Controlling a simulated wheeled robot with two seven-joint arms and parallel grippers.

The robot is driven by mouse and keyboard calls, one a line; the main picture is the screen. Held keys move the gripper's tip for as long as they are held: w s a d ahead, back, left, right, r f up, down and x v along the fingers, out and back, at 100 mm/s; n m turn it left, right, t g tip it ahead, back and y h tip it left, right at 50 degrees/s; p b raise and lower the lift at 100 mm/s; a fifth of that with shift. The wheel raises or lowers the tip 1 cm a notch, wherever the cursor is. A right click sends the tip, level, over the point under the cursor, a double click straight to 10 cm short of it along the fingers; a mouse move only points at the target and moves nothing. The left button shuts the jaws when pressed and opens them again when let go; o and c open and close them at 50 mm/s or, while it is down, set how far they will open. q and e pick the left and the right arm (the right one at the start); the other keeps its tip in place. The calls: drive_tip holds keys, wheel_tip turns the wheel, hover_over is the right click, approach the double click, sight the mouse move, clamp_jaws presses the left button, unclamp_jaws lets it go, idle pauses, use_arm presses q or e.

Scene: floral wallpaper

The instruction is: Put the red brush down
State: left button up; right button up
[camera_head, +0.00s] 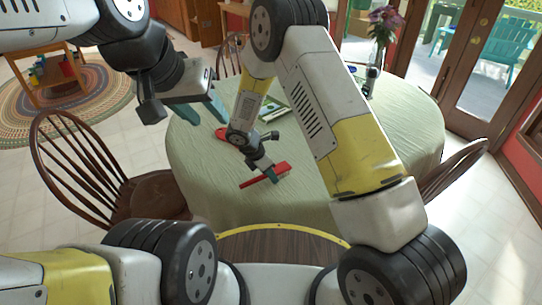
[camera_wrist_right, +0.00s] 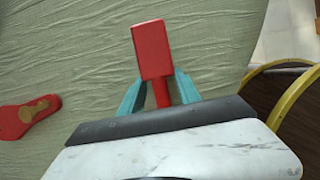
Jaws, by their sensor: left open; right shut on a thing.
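The red brush (camera_head: 282,168) is in the teal fingers of my right gripper (camera_head: 271,175), over the near part of the green-covered table (camera_head: 212,172). In the right wrist view the brush's red block (camera_wrist_right: 152,50) points away from the gripper, and its handle runs between the two fingers of the right gripper (camera_wrist_right: 159,92). I cannot tell whether the brush touches the cloth. My left gripper (camera_head: 200,110) is open and empty, above the left edge of the table.
A red thing with a brown patch (camera_wrist_right: 30,115) lies on the cloth, left of the brush; it also shows in the head view (camera_head: 221,133). A book (camera_head: 276,112) and a flower vase (camera_head: 380,52) are farther back. Wooden chairs (camera_head: 85,160) stand around the table.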

sight(258, 176)
drive_tip(key=o, duration=1.2)
drive_tip(key=v, duration=1.2)
drive_tip(key=d+r+m+y, duration=0.1)
drive_tip(key=d+r+m, duration=0.45)
drive_tip(key=r, duration=0.45)
drive_tip(key=s+d+r+m+t+y, duration=0.1)
drive_tip(key=s+d+r+m, duration=0.4)
drive_tip(key=s+m, duration=0.1)
drive_tip(key=s+d+r+m+t+y, duration=0.1)
drive_tip(key=s+d+r+m+y, duration=0.1)
drive_tip(key=s+d+r+m, duration=0.4)
drive_tip(key=s+d+r+m+t+y, duration=0.1)
drive_tip(key=s+d+r+m+y, duration=0.1)
drive_tip(key=s+d+r+m, duration=0.3)
drive_tip(key=shift+s+d+r+m, duration=0.1)
drive_tip(key=shift+s+r+m, duration=0.2)
drive_tip(key=shift+s, duration=0.35)
drive_tip(key=shift+s+d+r+m, duration=0.1)
drive_tip(key=shift+s+r+m, duration=0.1)
drive_tip(key=shift+s+m, duration=0.35)
drive_tip(key=shift+s+d+r+m, duration=0.1)
drive_tip(key=shift+s+r+m, duration=0.15)
drive_tip(key=shift+s, duration=0.55)
